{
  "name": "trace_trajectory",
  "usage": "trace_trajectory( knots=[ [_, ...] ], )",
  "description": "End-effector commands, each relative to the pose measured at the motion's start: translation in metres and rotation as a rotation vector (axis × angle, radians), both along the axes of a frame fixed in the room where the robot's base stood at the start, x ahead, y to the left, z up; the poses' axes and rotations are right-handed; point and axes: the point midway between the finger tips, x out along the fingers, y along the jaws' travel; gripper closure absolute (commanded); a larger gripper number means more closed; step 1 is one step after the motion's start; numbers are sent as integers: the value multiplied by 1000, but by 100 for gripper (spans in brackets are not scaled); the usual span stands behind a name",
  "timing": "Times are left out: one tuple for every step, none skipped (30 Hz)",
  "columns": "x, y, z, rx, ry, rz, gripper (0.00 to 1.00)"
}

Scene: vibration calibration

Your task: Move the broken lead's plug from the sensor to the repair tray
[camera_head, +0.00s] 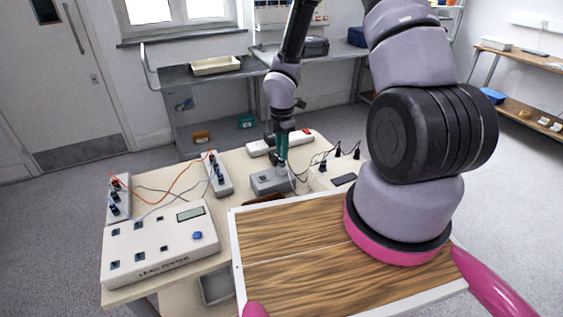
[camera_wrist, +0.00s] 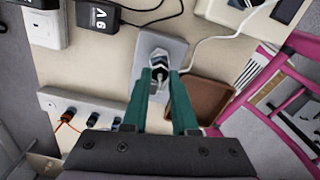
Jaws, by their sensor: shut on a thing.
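My gripper (camera_head: 283,163) points down over a grey box (camera_head: 268,183) at the middle of the table, likely the sensor. In the wrist view, my gripper's teal fingers (camera_wrist: 162,76) are shut on a dark plug (camera_wrist: 158,62) at the face of the grey box (camera_wrist: 143,80). I cannot tell whether the plug is seated or just clear of it. The fingers hide much of the plug. A brown tray (camera_wrist: 220,90), likely the repair tray, lies beside the box. In the head view, only a sliver of the brown tray (camera_head: 262,197) shows behind my wooden top.
The lead tester (camera_head: 160,243) stands at front left. A socket strip (camera_head: 220,178) with plugs and orange and grey leads stands left of the box. A white strip (camera_head: 270,146) lies behind it. Black plugs with cables (camera_head: 338,150) stand at right. A 9V adapter (camera_wrist: 97,16) shows in the wrist view.

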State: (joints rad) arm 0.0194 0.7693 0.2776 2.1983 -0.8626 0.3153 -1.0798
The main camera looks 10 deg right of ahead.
Motion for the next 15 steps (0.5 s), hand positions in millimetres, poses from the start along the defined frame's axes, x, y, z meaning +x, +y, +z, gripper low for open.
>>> trace_trajectory(
  knots=[
    [5,2,5,3,-13,1,100],
    [5,2,5,3,-13,1,100],
    [5,2,6,3,-13,1,100],
    [5,2,6,3,-13,1,100],
    [5,2,6,3,-13,1,100],
    [5,2,6,3,-13,1,100],
    [5,2,6,3,-13,1,100],
    [5,2,6,3,-13,1,100],
    [5,2,6,3,-13,1,100],
    [5,2,7,3,-13,1,100],
    [5,2,7,3,-13,1,100],
    [5,2,7,3,-13,1,100],
    [5,2,8,3,-13,1,100],
    [5,1,8,3,-13,0,100],
    [5,1,9,3,-13,0,100]
  ],
)
